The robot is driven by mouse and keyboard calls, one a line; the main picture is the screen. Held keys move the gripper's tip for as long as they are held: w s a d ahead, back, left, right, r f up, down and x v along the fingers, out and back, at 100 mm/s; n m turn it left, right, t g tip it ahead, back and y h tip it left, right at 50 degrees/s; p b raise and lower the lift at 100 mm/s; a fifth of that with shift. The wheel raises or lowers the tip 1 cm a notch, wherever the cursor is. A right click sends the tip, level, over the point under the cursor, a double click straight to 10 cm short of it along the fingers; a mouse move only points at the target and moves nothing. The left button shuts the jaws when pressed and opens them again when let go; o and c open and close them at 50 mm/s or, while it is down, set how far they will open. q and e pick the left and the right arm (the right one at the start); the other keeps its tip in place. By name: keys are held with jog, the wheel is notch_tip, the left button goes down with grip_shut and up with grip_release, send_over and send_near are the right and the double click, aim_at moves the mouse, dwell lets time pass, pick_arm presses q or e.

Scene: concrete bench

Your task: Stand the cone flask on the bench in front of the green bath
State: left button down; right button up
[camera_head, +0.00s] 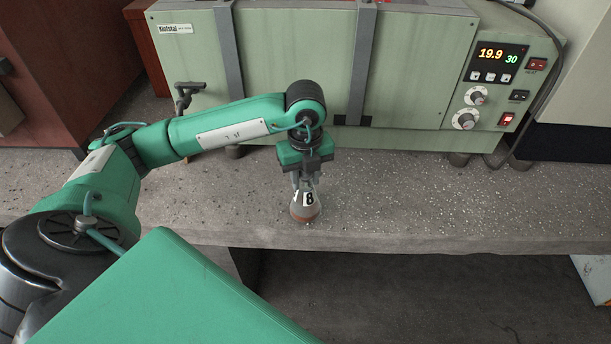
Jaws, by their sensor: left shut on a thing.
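The cone flask (305,210) is small, with a label reading B and a reddish band at its base. It is upright over the concrete bench (420,208), in front of the green bath (290,50), near the bench's front edge. I cannot tell for sure whether its base touches the bench. My left gripper (306,181) points down and is shut on the flask's neck from above, hiding its top. My right gripper is not in view.
The bath's panel (496,75) with a lit display and knobs is at the right, with a cable beside it. A tap (187,92) sticks out at the bath's left. The bench is clear on both sides of the flask. A reddish-brown cabinet (70,60) stands at the left.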

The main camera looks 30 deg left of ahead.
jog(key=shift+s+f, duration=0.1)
pick_arm(q)
jog(key=c, duration=1.4)
grip_release()
jog(key=o, duration=0.4)
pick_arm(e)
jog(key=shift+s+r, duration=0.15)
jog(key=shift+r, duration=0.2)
pick_arm(q)
jog(key=shift+r, duration=0.1)
jog(key=shift+r, duration=0.25)
notch_tip(320, 180, up, 10)
jog(key=shift+p, duration=0.35)
jog(key=shift+r, duration=0.8)
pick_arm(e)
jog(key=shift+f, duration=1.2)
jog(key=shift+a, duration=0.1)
